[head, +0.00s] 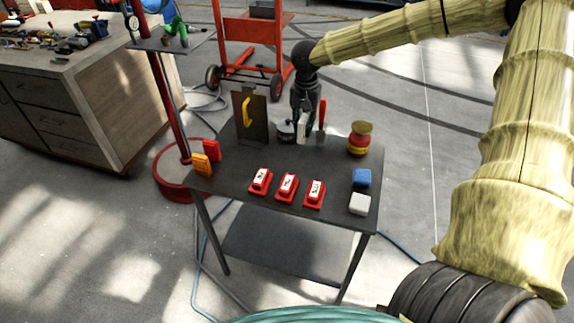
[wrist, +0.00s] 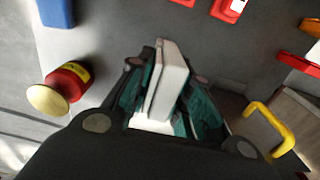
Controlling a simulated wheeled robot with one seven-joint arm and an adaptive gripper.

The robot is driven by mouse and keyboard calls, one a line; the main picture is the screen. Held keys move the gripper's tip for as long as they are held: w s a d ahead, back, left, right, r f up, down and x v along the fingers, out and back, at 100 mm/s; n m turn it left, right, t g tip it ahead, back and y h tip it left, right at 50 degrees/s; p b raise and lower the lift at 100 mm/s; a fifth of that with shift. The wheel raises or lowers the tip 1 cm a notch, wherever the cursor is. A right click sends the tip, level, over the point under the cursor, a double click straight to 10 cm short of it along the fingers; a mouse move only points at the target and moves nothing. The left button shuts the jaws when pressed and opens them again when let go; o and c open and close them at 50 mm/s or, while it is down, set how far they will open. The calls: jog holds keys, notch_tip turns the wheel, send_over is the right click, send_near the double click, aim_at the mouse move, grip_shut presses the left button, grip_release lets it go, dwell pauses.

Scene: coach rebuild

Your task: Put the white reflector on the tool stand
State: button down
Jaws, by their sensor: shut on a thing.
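My gripper (head: 301,116) is at the far side of the dark table, pointing down. It is shut on a flat white piece, the white reflector (head: 302,132). In the wrist view the white reflector (wrist: 170,80) stands between the two fingers (wrist: 160,95). I cannot tell whether its lower edge touches the tabletop. The tool stand (head: 168,43) is at the upper left: a small grey tray on a red pole with a round red base. A green tool lies on the tray, and part of the tray looks bare.
The table (head: 232,182) bears a red and yellow jar (head: 359,138), an upright panel with a yellow handle (head: 247,112), blue and white blocks (head: 360,203), three red boxes (head: 287,187), and orange and red pieces (head: 201,163). A wooden cabinet (head: 95,110) stands left of the stand.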

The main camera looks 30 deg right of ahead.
notch_tip(320, 180, down, 3)
jog(key=w+b, duration=0.1)
jog(key=w, duration=0.1)
jog(key=p, duration=0.1)
send_over(299, 163)
notch_tip(299, 163, down, 6)
jog(key=shift+r, duration=0.1)
jog(key=shift+f+p, duration=0.3)
jog(key=shift+f, duration=1.55)
jog(key=c, duration=1.3)
grip_release()
jog(key=shift+f, duration=0.1)
notch_tip(299, 163, up, 12)
jog(key=shift+r+b, duration=0.1)
jog(key=shift+b, duration=0.65)
